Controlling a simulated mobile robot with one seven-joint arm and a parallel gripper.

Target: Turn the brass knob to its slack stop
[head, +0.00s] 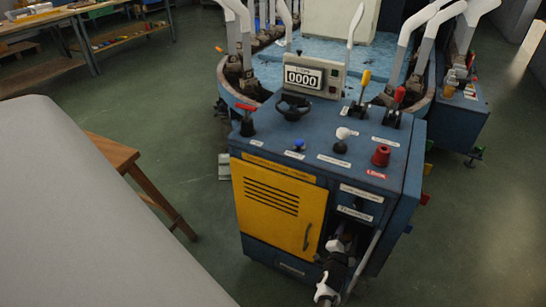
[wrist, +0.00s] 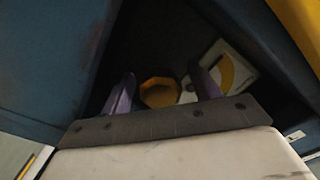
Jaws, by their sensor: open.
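The brass knob (wrist: 159,93) shows in the wrist view as a many-sided, golden-yellow piece inside a dark recess. A white plate with a yellow arc (wrist: 232,69) is to its right, partly hidden by a finger. My gripper (wrist: 164,84) is open, with one purplish finger on each side of the knob. I cannot tell whether either finger touches it. In the head view, my gripper (head: 341,244) reaches into the low opening at the right of the blue machine's front, below a white label (head: 355,213). The knob is hidden there.
Blue walls (wrist: 50,60) close in around the recess. Left of the opening is a yellow door (head: 278,205) with a handle. The machine's top holds a counter reading 0000 (head: 304,77), a black handwheel (head: 293,107), levers and a red knob (head: 381,155). A wooden stool (head: 113,152) stands left.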

